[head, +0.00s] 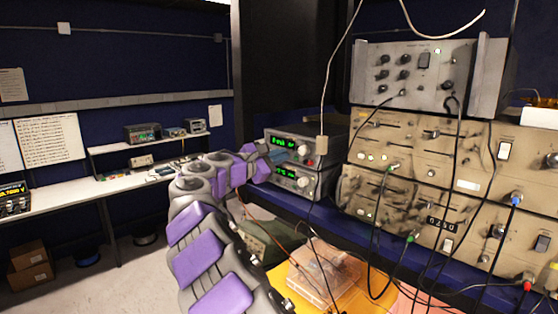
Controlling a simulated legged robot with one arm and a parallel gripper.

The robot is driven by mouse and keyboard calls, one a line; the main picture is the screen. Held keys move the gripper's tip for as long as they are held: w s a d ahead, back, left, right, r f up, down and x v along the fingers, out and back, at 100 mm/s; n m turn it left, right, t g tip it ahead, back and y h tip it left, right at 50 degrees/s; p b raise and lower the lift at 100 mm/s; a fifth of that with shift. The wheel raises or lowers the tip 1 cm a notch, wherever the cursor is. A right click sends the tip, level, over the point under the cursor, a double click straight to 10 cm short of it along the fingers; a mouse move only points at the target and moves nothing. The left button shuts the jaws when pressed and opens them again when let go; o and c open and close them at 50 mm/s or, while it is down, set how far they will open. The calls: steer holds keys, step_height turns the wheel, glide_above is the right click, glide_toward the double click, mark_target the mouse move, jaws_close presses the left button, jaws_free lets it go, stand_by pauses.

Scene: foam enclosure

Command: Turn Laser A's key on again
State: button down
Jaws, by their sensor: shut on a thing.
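Two stacked dark instrument boxes with lit green displays stand on the blue shelf, the upper box (308,135) on the lower box (318,181). I cannot read which one is Laser A. My purple and grey arm reaches up from the bottom to the left front of the boxes. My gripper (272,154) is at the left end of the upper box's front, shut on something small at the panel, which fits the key. The key itself is hidden by my gripper and wrist.
A rack of beige panels (450,165) with knobs and hanging cables fills the right side. A white cable hangs in front of the boxes. A clear plastic case (320,270) lies below on an orange surface. Open floor and a white bench (85,185) are at left.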

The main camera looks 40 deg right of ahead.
steer(key=shift+f+m+b, duration=0.2)
steer(key=shift+m+b, duration=1.35)
steer(key=shift+m, duration=0.95)
steer(key=shift+f+m+b, duration=0.2)
steer(key=shift+m+b, duration=1.3)
steer(key=shift+m, duration=1)
steer(key=shift+d, duration=0.1)
steer(key=c, duration=1.3)
jaws_free()
steer(key=shift+s+r, duration=0.1)
steer(key=shift+a, duration=0.2)
steer(key=s+a, duration=0.1)
steer(key=a, duration=1.6)
steer(key=shift+a+b, duration=0.15)
steer(key=shift+b, duration=0.2)
steer(key=shift+s, duration=0.15)
